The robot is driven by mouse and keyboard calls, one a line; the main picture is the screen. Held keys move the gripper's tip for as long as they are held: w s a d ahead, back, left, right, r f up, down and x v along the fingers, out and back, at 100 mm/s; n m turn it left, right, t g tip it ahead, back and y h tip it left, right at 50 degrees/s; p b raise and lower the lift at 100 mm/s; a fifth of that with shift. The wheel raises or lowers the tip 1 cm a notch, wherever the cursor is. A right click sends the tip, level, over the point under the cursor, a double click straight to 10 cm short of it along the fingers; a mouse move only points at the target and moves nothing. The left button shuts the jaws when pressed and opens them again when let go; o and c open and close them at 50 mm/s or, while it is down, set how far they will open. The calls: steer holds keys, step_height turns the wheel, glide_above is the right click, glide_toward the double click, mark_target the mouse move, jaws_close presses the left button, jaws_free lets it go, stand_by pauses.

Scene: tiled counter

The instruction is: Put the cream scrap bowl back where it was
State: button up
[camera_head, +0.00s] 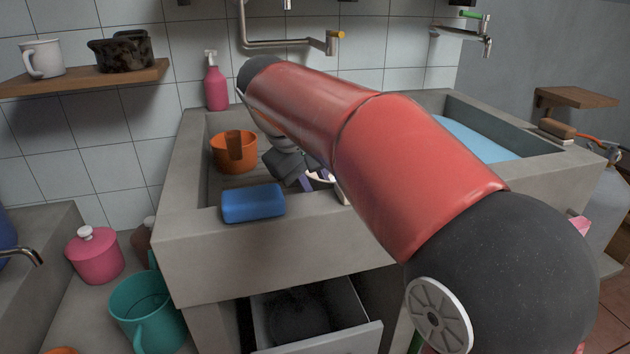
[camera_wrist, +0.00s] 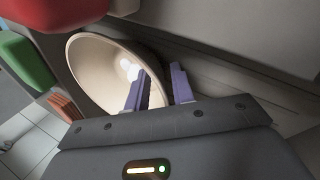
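The cream scrap bowl (camera_wrist: 92,62) fills the left middle of the wrist view, its hollow inside facing the camera. In the head view only a pale sliver of it (camera_head: 320,181) shows in the sink beside my gripper (camera_head: 303,182); my red arm hides the rest. In the wrist view the two purple fingers of my gripper (camera_wrist: 160,86) stand apart. The left finger overlaps the bowl's inside and the right one is past its rim, so the rim lies between them. I cannot see firm contact on both sides.
A blue sponge (camera_head: 253,203) lies on the sink's front rim. An orange pot (camera_head: 234,152) stands at the left in the basin. A pink bottle (camera_head: 215,87) stands behind on the ledge. An open drawer (camera_head: 345,339) sticks out below the sink.

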steer(key=p+v, duration=0.2)
steer(key=v, duration=1)
steer(key=shift+r+p, duration=0.2)
steer(key=shift+p, duration=0.2)
